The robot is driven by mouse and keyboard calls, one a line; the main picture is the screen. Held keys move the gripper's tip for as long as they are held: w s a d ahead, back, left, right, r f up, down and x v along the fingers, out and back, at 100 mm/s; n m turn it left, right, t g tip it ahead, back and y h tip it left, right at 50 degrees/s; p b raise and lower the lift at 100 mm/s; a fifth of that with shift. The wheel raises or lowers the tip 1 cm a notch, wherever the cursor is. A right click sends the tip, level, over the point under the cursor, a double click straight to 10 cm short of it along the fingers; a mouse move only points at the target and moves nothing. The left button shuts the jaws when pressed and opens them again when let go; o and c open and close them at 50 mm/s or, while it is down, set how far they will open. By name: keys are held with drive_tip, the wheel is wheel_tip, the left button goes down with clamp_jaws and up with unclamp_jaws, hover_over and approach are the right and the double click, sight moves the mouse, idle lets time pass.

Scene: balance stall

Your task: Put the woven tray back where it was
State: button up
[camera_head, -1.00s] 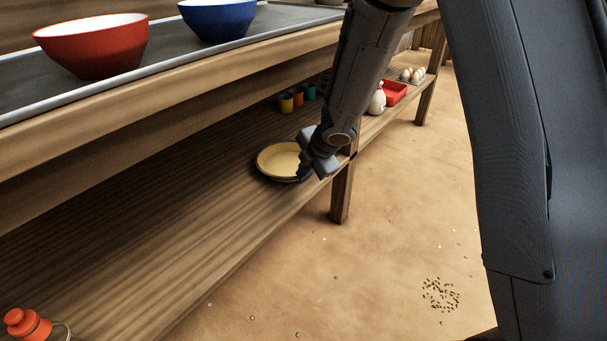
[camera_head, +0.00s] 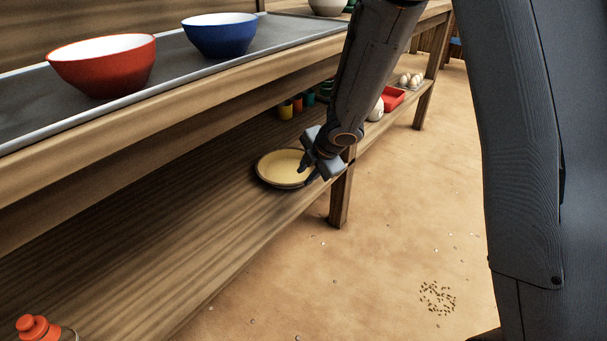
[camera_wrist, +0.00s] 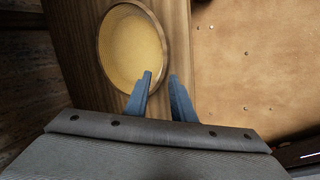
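The woven tray (camera_head: 283,168) is a round, shallow, tan tray with a darker rim. It lies flat on the lower wooden shelf, near its front edge and close to a shelf post. In the wrist view the tray (camera_wrist: 128,48) shows ahead of the fingers. My gripper (camera_head: 308,172) is at the tray's right side. Its two blue fingers (camera_wrist: 161,76) are apart, one over the tray's inside and one beyond its rim. Whether they touch the rim cannot be told. My gripper hides a little of the tray's right edge.
Several coloured cups (camera_head: 297,104) stand behind the tray, with a red tray (camera_head: 392,98) farther right. A red-capped bottle (camera_head: 38,328) is at lower left. Bowls (camera_head: 102,70) stand on the counter above. The shelf left of the tray is clear.

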drive_tip(key=s+r+m+h+p, duration=0.1)
drive_tip(key=s+r+m+p, duration=0.4)
drive_tip(key=r, duration=0.6)
drive_tip(key=s+a+r+m+g, duration=0.1)
drive_tip(key=s+m, duration=0.3)
drive_tip(key=s, duration=0.6)
drive_tip(key=s+a+r+m+g+h, duration=0.1)
drive_tip(key=s+m, duration=0.3)
drive_tip(key=s, duration=0.7)
drive_tip(key=s+a+r+m+g, duration=0.2)
drive_tip(key=s+m, duration=0.3)
drive_tip(key=s, duration=0.6)
drive_tip(key=shift+s+r+g+b, duration=0.15)
drive_tip(key=shift+r+g+b, duration=0.4)
drive_tip(key=shift+r, duration=0.3)
drive_tip(key=d+r+m+p, duration=0.3)
drive_tip(key=d+r+p, duration=0.7)
drive_tip(key=r+p, duration=0.3)
drive_tip(key=d+r+m+h+p, duration=0.1)
drive_tip(key=d+r+m+p, duration=0.2)
drive_tip(key=d+r+p, duration=0.8)
wheel_tip(320, 180, up, 3)
drive_tip(key=p, duration=0.6)
drive_tip(key=shift+m+p, duration=0.3)
drive_tip(key=shift+m, duration=0.1)
